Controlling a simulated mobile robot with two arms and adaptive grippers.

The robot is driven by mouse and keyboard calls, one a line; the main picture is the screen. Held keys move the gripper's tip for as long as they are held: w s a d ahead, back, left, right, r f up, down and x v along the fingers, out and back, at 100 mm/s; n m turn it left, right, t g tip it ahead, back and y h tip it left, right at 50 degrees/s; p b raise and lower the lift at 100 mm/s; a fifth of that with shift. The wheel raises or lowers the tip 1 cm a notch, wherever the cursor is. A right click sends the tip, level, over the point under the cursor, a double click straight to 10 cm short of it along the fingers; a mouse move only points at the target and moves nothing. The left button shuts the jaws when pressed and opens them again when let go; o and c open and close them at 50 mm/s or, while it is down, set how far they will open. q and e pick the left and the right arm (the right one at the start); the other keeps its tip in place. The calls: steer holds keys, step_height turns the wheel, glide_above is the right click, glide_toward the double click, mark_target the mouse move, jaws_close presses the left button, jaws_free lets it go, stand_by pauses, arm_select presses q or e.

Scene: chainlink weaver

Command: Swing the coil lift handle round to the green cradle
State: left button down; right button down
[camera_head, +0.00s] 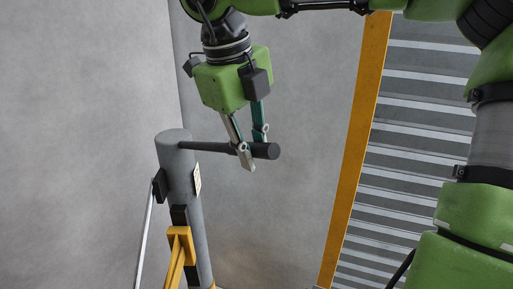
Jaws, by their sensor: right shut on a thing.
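The coil lift handle (211,147) is a dark round bar with a thicker end, sticking out to the right from the top of a grey post (178,165). My right gripper (247,151) comes down from above and is shut on the handle near its outer end. The handle looks about level. I cannot make out a green cradle in this view. My left gripper is not in view.
A yellow bracket (181,240) and a thin light bar (146,235) stand by the post's lower part. A small pale plate (197,179) is on its side. A slatted grey shutter (405,150) with a yellow frame (357,145) is at right.

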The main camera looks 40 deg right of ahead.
steer(key=shift+w+r, duration=0.15)
steer(key=shift+r, duration=0.05)
steer(key=c, duration=1.8)
jaws_free()
steer(key=shift+c, duration=0.2)
steer(key=shift+f, duration=0.1)
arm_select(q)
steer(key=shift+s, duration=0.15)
arm_select(e)
steer(key=v, duration=0.7)
steer(key=shift+r, duration=0.2)
steer(key=shift+a, duration=0.1)
